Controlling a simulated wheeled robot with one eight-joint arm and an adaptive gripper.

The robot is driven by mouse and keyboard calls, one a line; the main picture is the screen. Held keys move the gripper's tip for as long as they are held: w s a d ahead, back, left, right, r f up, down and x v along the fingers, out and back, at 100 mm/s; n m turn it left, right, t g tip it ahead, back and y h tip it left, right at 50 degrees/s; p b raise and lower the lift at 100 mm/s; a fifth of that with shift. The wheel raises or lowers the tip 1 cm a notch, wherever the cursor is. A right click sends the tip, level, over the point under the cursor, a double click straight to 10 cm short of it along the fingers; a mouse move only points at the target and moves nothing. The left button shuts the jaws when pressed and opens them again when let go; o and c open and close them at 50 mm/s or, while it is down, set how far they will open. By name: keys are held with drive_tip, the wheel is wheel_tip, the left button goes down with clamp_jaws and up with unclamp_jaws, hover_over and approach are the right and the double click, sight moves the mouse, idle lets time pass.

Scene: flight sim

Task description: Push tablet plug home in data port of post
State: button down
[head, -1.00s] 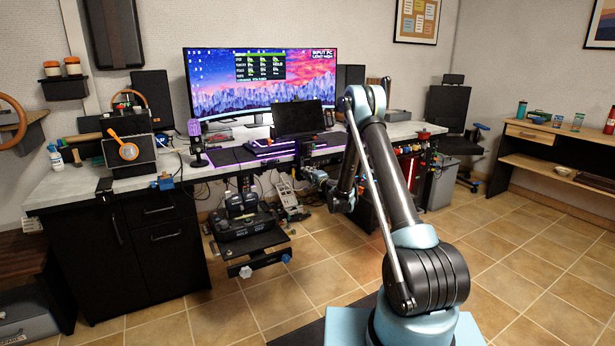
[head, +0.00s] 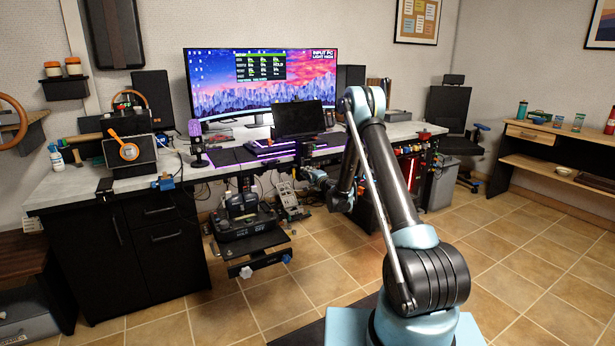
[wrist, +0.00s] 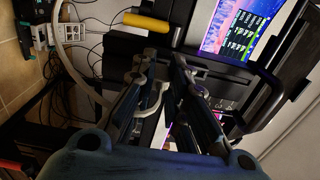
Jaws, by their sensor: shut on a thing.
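The tablet (head: 298,118), a black screen, stands at the desk's front edge in front of the monitor. A dark post (head: 303,152) is below it at the edge. My gripper (head: 308,172) is at the desk front just under the tablet, small and partly lost against the dark parts behind. In the wrist view my gripper's fingers (wrist: 165,62) converge and are shut on the tablet plug, which the fingertips mostly hide. A pale curved piece (wrist: 152,108) shows between the fingers. The data port cannot be made out, nor how deep the plug sits.
The desk (head: 100,185) carries a wide monitor (head: 262,80) and a microphone (head: 197,140). In the wrist view a yellow handle (wrist: 147,20), a white socket block (wrist: 70,33) and loose cables lie near the fingers.

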drive_tip(key=shift+w+a, duration=0.25)
drive_tip(key=shift+w, duration=0.1)
drive_tip(key=c, duration=1.5)
unclamp_jaws()
drive_tip(key=v, duration=0.7)
drive_tip(key=shift+s+d, duration=0.1)
drive_tip(key=shift+s, duration=0.05)
